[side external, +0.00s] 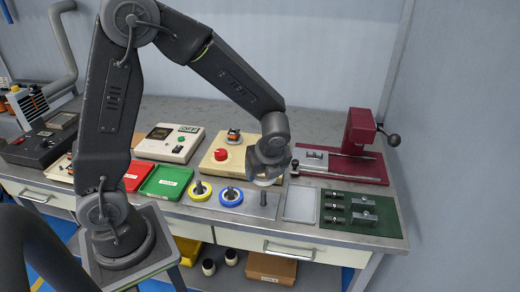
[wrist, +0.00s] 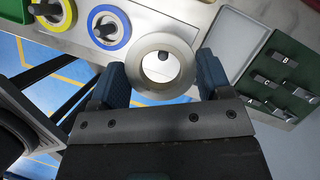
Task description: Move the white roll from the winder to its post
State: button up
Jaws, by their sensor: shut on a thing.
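My gripper (side external: 268,168) is shut on the white roll (side external: 268,182), which it holds level above the metal plate at the bench front. In the wrist view the roll (wrist: 145,50) sits between both fingers (wrist: 162,78). A bare dark post (side external: 263,199) stands upright just below the roll. The post's top (wrist: 163,57) shows through the roll's hole, toward its far edge. The roll looks just clear of the post; the exact gap is hard to tell. The cream winder (side external: 222,158) with a red knob stands behind, partly hidden by my gripper.
A blue roll (side external: 231,197) and a yellow roll (side external: 200,191) sit on posts to the left. An empty grey tray (side external: 300,203) and a green fixture board (side external: 362,228) lie to the right. A red press (side external: 360,140) stands behind them. Green (side external: 166,182) and red trays are farther left.

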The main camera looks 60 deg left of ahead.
aim_at(264, 194)
jog(key=shift+s+d+f, duration=0.2)
jog(key=shift+d+f, duration=0.05)
jog(key=shift+f, duration=1.7)
jog(key=shift+f, duration=0.25)
jog(key=shift+f, duration=0.7)
jog(key=shift+f, duration=0.35)
jog(key=shift+f, duration=0.7)
jog(key=shift+f, duration=0.35)
